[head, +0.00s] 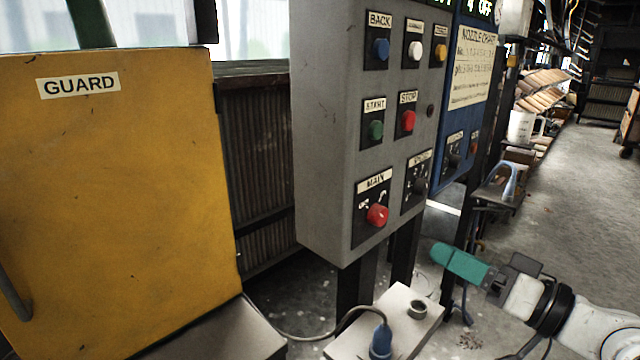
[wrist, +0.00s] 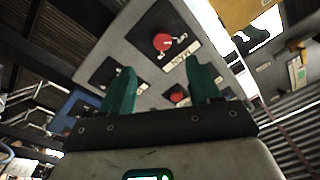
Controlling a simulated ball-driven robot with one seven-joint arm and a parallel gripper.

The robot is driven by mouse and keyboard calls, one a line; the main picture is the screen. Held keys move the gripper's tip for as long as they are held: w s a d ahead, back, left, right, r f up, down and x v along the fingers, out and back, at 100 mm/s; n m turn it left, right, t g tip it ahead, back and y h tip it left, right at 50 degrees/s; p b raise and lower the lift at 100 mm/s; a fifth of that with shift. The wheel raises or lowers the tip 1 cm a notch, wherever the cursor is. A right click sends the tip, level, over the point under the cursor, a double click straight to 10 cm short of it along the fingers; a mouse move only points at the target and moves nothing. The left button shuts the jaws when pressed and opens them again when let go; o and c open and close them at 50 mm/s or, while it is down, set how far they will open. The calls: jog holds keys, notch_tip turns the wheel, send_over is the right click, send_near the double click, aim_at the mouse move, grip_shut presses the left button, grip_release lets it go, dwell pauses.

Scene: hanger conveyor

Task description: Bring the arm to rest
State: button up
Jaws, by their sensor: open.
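My arm reaches in from the lower right of the head view, with my gripper (head: 460,262) pointing left, in front of and below the grey control box (head: 322,130). In the wrist view, my gripper (wrist: 160,92) shows two green fingers standing apart with nothing between them. Beyond the fingers in the wrist view is the face of the control box, with a red MAIN knob (wrist: 163,43). The same MAIN knob (head: 377,215) shows in the head view, up and left of my gripper. I see no contact between gripper and box.
A yellow GUARD cabinet (head: 110,190) stands at the left. A blue panel with a nozzle chart (head: 472,68) is right of the box. A small table (head: 400,305) with a blue plug (head: 381,340) is below, near my gripper. Open floor (head: 590,190) lies at the right.

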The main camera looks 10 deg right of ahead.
jog(key=s+a+f+m+g+h+p, duration=0.1)
jog(key=s+f+g+h+p, duration=0.3)
jog(key=f, duration=0.6)
jog(key=s+a+f+g+h+p, duration=0.1)
jog(key=s+f+g+h+p, duration=0.15)
jog(key=s+f, duration=0.55)
jog(key=s+d+f+g+h+p, duration=0.1)
jog(key=s+f+g, duration=0.3)
jog(key=s, duration=0.4)
jog(key=s+d+f+g+h+p, duration=0.2)
jog(key=s+f+g+h, duration=0.2)
jog(key=s, duration=0.5)
jog(key=shift+s+d+f+p, duration=0.2)
jog(key=shift+f+p, duration=0.15)
jog(key=shift+f, duration=0.5)
